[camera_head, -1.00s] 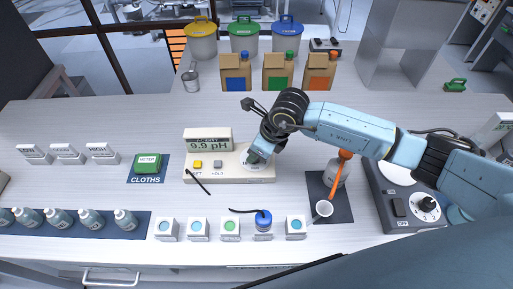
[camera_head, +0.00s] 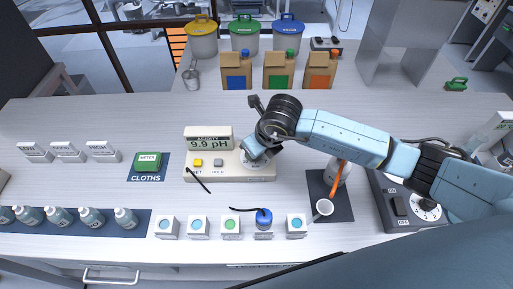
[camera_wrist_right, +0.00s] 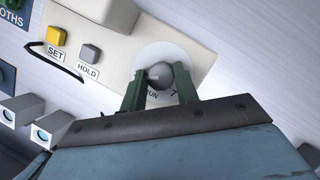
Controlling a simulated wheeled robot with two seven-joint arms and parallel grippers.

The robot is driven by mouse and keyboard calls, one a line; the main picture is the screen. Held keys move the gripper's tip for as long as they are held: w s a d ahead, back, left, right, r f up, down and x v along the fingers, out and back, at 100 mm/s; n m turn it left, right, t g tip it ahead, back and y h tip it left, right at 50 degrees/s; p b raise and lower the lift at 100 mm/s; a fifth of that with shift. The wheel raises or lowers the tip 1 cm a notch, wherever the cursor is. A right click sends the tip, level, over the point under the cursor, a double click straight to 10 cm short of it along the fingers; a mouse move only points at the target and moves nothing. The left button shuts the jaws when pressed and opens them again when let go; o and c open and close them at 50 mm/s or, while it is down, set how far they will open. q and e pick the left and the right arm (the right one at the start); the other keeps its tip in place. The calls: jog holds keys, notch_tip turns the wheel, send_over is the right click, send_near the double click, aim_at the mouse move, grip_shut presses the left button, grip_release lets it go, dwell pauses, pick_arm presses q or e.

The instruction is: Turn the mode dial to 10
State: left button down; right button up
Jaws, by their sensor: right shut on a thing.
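The acidity meter (camera_head: 230,173) stands on the bench and its display reads 9.9 pH. Its mode dial (camera_wrist_right: 182,72) is a grey knob on a round white plate (camera_wrist_right: 150,52), with part of a label and a "7" showing beside it. My right gripper (camera_wrist_right: 160,85) is shut on the dial knob, one green finger on each side. In the head view my right gripper (camera_head: 255,152) covers most of the dial. The pointer's exact setting is hard to read. My left gripper is not in view.
A yellow SET button (camera_wrist_right: 56,36) and a grey HOLD button (camera_wrist_right: 89,53) sit left of the dial. A dark probe cable (camera_head: 200,181) lies at the meter's front left. A hotplate (camera_head: 400,206) stands to the right.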

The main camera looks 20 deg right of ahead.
jog(key=o, duration=1)
jog(key=shift+c, duration=0.2)
jog(key=shift+r, duration=0.1)
jog(key=v, duration=1.3)
jog(key=shift+r+b, duration=0.15)
jog(key=shift+b, duration=0.15)
